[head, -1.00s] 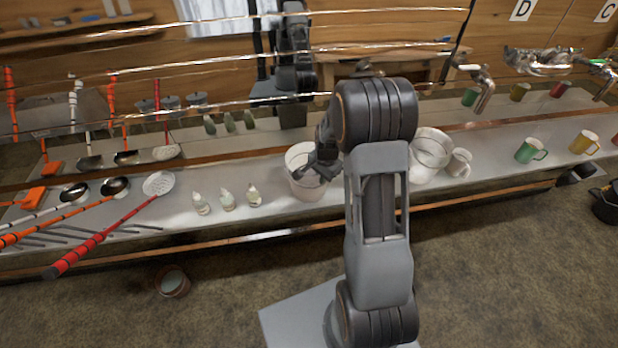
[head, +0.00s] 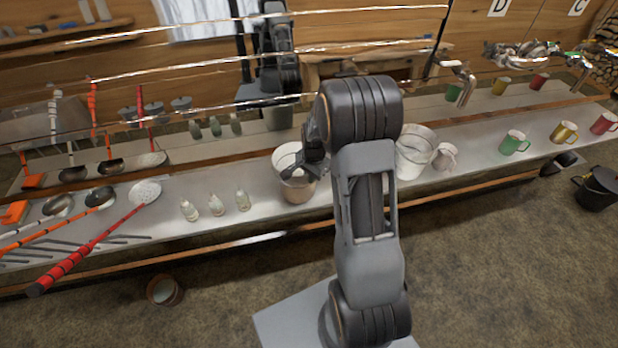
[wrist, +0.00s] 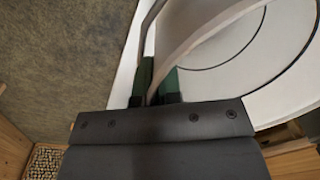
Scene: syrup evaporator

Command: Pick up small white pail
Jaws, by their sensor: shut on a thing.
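A white pail (head: 284,162) stands on the metal counter, left of my arm in the head view. My gripper (head: 312,172) is at its right side and covers part of it. In the wrist view my gripper (wrist: 157,84) has its green-padded fingers shut on the thin curved wall of the white pail (wrist: 205,25). Rings on a pale round surface show beyond that wall. The pail's lower part looks darker, and I cannot tell whether its base touches the counter.
Three small bottles (head: 216,205) stand left of the pail. Long-handled ladles and a red-handled skimmer (head: 100,238) lie further left. Mugs, including a green mug (head: 514,143), stand at right. A small pot (head: 164,290) is on the floor. Metal rails cross above the counter.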

